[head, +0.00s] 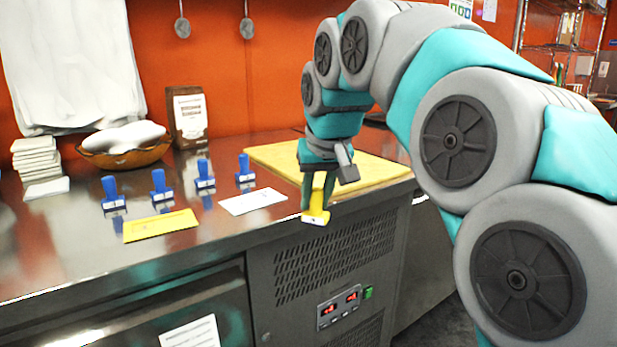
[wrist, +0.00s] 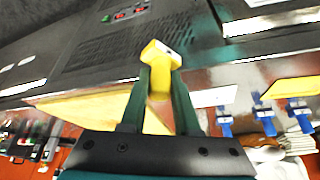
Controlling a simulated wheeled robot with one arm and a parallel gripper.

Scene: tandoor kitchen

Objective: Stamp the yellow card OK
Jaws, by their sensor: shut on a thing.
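A yellow card (head: 160,225) lies flat on the metal counter near its front edge, left of my gripper; its corner also shows at the right of the wrist view (wrist: 293,90). My gripper (head: 318,195) is shut on a yellow stamp (head: 316,216), held at the counter's front edge in front of the yellow board. In the wrist view the yellow stamp (wrist: 160,62) sits between my two fingertips (wrist: 161,85). Its stamping face cannot be read. A white card (head: 253,201) lies between my gripper and the yellow card.
Several blue stamps (head: 205,177) stand in a row behind the cards. A yellow board (head: 285,160) lies at the back right. The counter's front left is clear.

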